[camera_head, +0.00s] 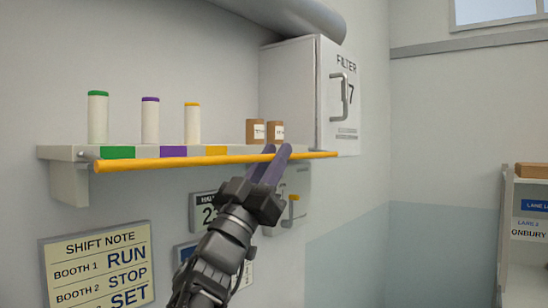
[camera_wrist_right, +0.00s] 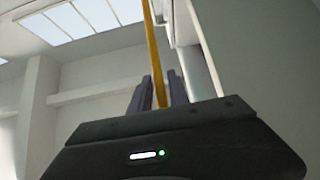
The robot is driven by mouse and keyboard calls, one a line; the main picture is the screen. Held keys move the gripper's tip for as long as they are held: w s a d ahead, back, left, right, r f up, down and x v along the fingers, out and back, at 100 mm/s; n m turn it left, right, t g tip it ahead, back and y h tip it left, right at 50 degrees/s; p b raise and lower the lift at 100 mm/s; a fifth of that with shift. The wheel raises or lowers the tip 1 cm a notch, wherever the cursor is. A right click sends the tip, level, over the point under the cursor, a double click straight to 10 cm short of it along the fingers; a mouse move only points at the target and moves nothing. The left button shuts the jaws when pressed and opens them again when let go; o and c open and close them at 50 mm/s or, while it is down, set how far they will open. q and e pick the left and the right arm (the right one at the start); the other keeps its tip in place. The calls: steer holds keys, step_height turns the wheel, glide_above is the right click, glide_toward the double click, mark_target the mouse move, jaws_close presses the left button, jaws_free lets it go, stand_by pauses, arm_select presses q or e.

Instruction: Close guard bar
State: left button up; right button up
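The guard bar (camera_head: 185,161) is a long yellow-orange rod running along the front of the shelf. Its left end sits at the shelf's left end, and its right end reaches past the front of the filter box. My right gripper (camera_head: 277,152) is at the right half of the bar, coming from below. In the right wrist view the bar (camera_wrist_right: 152,45) passes between the two dark fingers (camera_wrist_right: 159,90), which lie close on either side of it with no clear gap. My left gripper is not in view.
The shelf (camera_head: 62,155) holds white rolls with green (camera_head: 98,118), purple (camera_head: 150,120) and yellow (camera_head: 192,124) caps, and two brown boxes (camera_head: 256,131). The filter box (camera_head: 290,90) is to the right. A lever panel (camera_head: 300,185) is behind my right gripper. A cart (camera_head: 507,240) stands far right.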

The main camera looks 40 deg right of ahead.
jaws_close()
stand_by(1.1)
